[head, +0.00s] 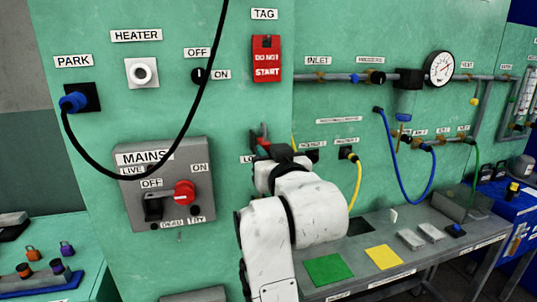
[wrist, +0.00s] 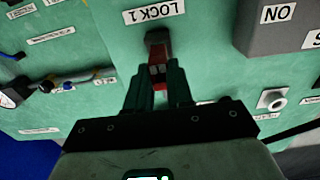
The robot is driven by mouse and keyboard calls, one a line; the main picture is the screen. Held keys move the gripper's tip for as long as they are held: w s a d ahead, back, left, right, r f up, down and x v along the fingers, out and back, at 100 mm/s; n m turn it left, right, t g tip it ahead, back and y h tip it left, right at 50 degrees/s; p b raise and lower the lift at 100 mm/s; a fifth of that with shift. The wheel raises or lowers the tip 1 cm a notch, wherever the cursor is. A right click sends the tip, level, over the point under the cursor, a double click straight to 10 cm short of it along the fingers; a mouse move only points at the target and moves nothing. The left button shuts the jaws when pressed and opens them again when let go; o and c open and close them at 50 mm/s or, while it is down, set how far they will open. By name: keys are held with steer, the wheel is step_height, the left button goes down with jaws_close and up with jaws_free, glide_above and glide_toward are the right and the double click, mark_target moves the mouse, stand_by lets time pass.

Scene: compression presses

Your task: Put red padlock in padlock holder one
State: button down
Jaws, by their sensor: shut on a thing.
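The red padlock (head: 262,143) shows as a small red patch at the tip of my gripper in the head view. In the wrist view the red padlock (wrist: 159,84) is between the two fingers. My gripper (wrist: 160,75) is shut on it, close to the green panel. A dark brownish piece (wrist: 157,39) sits between the padlock and the LOCK 1 label (wrist: 153,12); I cannot tell if it is the shackle or padlock holder one. In the head view my wrist and arm hide most of this label. Whether the padlock touches the holder cannot be told.
The grey MAINS box (head: 165,180) with its red knob stands out from the panel left of my arm. A black cable (head: 150,160) hangs in front of the panel. A grey bench (head: 375,232) with green and yellow pads lies right of my arm. Orange and purple padlocks (head: 67,249) stand at lower left.

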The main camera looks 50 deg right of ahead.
steer(key=shift+x, duration=1.85)
steer(key=c, duration=0.9)
jaws_free()
steer(key=shift+v, duration=5.4)
